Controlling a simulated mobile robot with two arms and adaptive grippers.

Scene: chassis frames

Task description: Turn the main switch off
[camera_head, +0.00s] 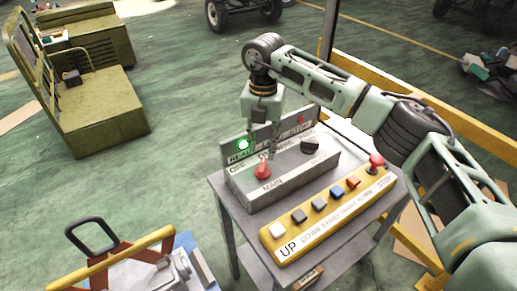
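The main switch is a red knob (263,170) on the sloped face of a grey control box (300,172), above the label MAIN. My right gripper (264,147) points down just above and behind the red knob. It looks apart from the knob, but the exact gap is unclear. Its fingers are small and blend with the panel behind, so their opening is hard to make out. A green lamp (244,144) glows on the back plate beside READY. A black knob (310,145) sits to the right on the same box. My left gripper is out of view.
A yellow button panel (330,215) with several coloured buttons and a red STOP mushroom (376,162) lies in front of the box on a grey table (231,212). A yellow rail (440,112) runs behind. An olive machine (95,105) stands at left.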

